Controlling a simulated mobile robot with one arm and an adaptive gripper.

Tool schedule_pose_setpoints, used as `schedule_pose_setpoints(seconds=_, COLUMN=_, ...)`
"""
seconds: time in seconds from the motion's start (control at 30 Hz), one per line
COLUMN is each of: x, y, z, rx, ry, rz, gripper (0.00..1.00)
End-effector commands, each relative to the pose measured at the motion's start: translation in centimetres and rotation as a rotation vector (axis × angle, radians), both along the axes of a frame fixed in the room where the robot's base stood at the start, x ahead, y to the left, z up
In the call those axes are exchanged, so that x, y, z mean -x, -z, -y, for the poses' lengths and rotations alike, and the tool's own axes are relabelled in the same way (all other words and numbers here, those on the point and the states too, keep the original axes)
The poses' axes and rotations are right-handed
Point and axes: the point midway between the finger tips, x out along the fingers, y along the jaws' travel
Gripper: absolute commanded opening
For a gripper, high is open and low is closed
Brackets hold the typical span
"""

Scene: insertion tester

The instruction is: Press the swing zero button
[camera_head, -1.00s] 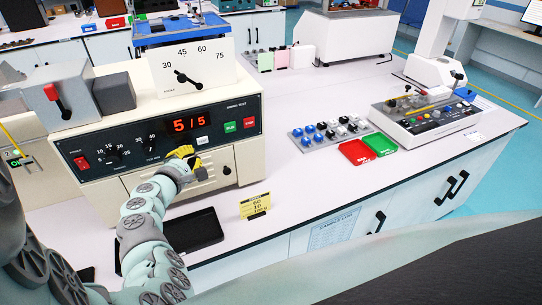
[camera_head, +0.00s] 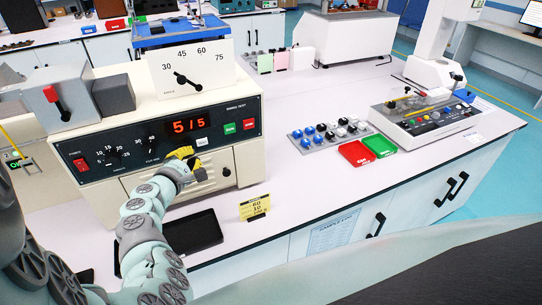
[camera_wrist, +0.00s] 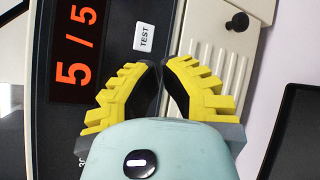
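The swing tester (camera_head: 225,100) is a cream machine with a black front panel, a red "5/5" display (camera_head: 190,125) and an angle dial. A white button (camera_head: 202,141) sits below the display; in the wrist view this button (camera_wrist: 145,37) reads "TEST". A green button (camera_head: 229,128) and a red button (camera_head: 249,124) sit to its right; their labels are too small to read surely. I see no readable "zero" label. My yellow-fingered gripper (camera_head: 190,157) is in front of the panel's lower edge. In the wrist view my gripper (camera_wrist: 160,66) has its fingertips together, empty, just below the white button; contact cannot be told.
A black tray (camera_head: 193,232) and a yellow card (camera_head: 254,207) are on the bench in front. To the right are blue, white and black knobs (camera_head: 330,132), a red bin (camera_head: 356,153), a green bin (camera_head: 381,145) and another instrument (camera_head: 425,118). The bench between is clear.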

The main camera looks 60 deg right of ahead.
Motion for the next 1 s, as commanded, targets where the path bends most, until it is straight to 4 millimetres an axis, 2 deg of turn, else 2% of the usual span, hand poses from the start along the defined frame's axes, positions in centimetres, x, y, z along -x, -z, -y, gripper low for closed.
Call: schedule_pose_setpoints(seconds=1.0, x=-1.04, y=-0.02, z=0.50, rx=0.001, ry=-0.003, rz=0.001, gripper=0.00)
